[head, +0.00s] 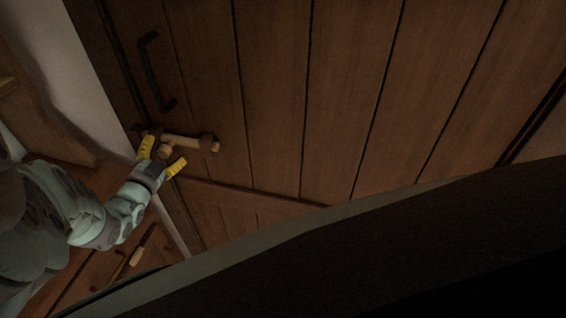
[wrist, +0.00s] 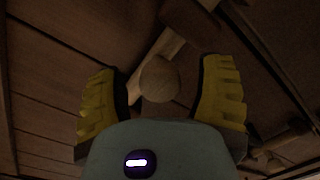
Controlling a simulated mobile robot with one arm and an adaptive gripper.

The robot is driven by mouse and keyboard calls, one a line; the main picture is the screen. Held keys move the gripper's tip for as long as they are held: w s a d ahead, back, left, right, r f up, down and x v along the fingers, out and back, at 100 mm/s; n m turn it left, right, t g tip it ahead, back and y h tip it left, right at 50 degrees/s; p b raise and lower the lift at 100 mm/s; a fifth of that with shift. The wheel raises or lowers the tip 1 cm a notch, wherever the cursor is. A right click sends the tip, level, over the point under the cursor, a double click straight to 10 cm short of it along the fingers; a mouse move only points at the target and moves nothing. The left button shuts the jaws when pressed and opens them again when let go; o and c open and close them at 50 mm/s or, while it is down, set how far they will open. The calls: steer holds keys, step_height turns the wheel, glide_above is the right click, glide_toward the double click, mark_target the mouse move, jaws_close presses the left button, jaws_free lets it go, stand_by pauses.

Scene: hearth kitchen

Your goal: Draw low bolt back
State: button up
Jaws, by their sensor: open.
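The low bolt (head: 187,142) is a pale wooden bar lying across the lower left part of the plank door, held by dark brackets. Its round wooden knob (head: 165,151) sticks out toward my gripper (head: 162,157). In the wrist view the bolt bar (wrist: 163,48) runs up behind the knob (wrist: 159,79). My gripper (wrist: 163,100) is open, with one yellow finger on each side of the knob. Gaps show between the knob and both fingers, so I see no grip on it. How deep the knob sits between the fingers is hard to tell.
The dark plank door (head: 275,90) fills most of the head view. A black pull handle (head: 151,72) is above the bolt. A pale wall (head: 75,75) is to the left. A large dark surface blocks the lower right. A long-handled tool (head: 136,256) shows at lower left.

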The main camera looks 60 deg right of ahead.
jaws_close()
stand_by(0.6)
